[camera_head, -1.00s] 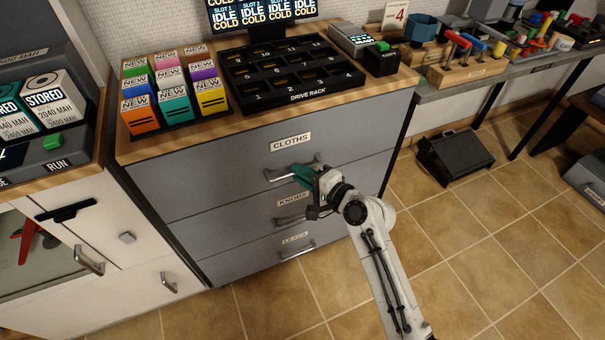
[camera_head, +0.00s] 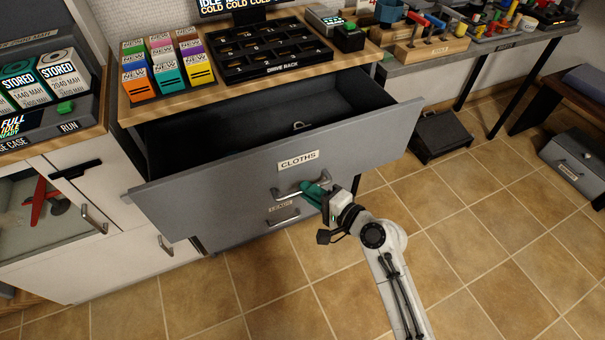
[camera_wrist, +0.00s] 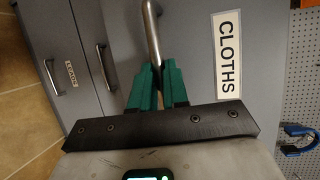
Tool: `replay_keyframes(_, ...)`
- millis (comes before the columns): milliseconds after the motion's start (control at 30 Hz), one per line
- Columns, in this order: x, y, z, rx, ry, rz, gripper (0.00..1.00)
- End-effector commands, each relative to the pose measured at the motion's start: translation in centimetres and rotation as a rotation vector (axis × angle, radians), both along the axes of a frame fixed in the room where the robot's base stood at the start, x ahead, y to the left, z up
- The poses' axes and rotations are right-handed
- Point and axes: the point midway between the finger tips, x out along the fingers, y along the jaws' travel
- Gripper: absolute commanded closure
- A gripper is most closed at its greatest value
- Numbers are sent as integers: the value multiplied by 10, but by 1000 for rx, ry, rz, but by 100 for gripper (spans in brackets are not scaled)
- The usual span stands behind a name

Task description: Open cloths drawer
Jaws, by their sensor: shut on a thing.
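The cloths drawer (camera_head: 230,185) is the top grey drawer, labelled CLOTHS, and stands well open. Its dark inside shows behind the front, with a small metallic thing (camera_head: 299,126) in it; I cannot tell what that is. The drawer's metal handle (camera_head: 281,194) is held by my gripper (camera_head: 307,191), whose green fingers are shut on it. In the wrist view the handle (camera_wrist: 152,35) runs up from between the green fingertips (camera_wrist: 156,72), beside the CLOTHS label. The fingers partly hide the handle.
The drive rack (camera_head: 265,50) and coloured boxes (camera_head: 165,70) stand on the wooden top above. Another drawer handle (camera_head: 283,218) shows below the open front. A white cabinet (camera_head: 115,255) is at the left. Tiled floor (camera_head: 480,220) is open to the right; a dark box (camera_head: 440,135) stands on it.

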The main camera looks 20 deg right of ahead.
Motion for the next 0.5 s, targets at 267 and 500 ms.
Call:
replay_keyframes(267, -47, 0, -1, 0, 3, 0, 100)
replay_keyframes(500, -61, 0, -1, -1, 2, 0, 100)
